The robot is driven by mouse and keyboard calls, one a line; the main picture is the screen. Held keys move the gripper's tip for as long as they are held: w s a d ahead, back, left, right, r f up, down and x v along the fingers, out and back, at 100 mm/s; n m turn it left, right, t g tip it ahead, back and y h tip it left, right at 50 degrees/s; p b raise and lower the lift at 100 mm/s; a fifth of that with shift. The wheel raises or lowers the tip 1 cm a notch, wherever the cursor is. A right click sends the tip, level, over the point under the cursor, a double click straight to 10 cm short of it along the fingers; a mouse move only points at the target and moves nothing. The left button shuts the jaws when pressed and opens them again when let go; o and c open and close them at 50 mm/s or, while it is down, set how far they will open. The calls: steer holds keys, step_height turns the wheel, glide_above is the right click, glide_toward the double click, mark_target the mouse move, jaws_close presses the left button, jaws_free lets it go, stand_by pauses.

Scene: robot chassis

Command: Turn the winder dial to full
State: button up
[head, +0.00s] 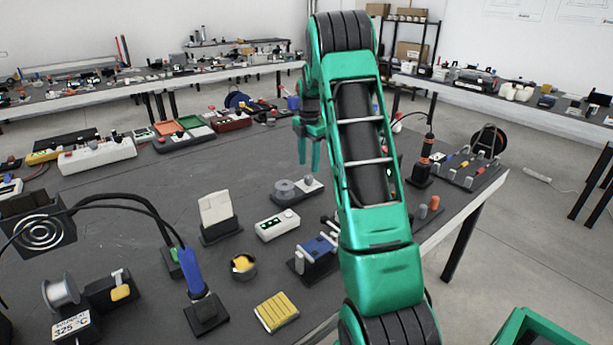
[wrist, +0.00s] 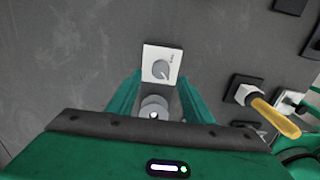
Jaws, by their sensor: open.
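The winder (head: 285,190) stands on the dark bench in the head view, a low unit with a grey round part and a small grey dial (head: 308,181) beside it. Small print on the plate is unreadable. The winder's grey round part (wrist: 153,104) shows between the finger bases. My gripper (head: 309,158) is open and empty, fingers pointing down above the winder. In the wrist view its fingertips (wrist: 158,80) flank the plate's lower edge; contact is not visible.
A white box with buttons (head: 277,225) and a blue-topped device (head: 316,252) stand nearer on the bench. A white stand (head: 217,212) is to the left. In the wrist view a yellow-handled part (wrist: 275,113) lies right of the gripper. Bare bench lies left of the winder.

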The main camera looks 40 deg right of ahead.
mark_target(308, 176)
steer(key=shift+f, duration=2.8)
steer(key=c, duration=1.1)
steer(key=shift+o, duration=0.2)
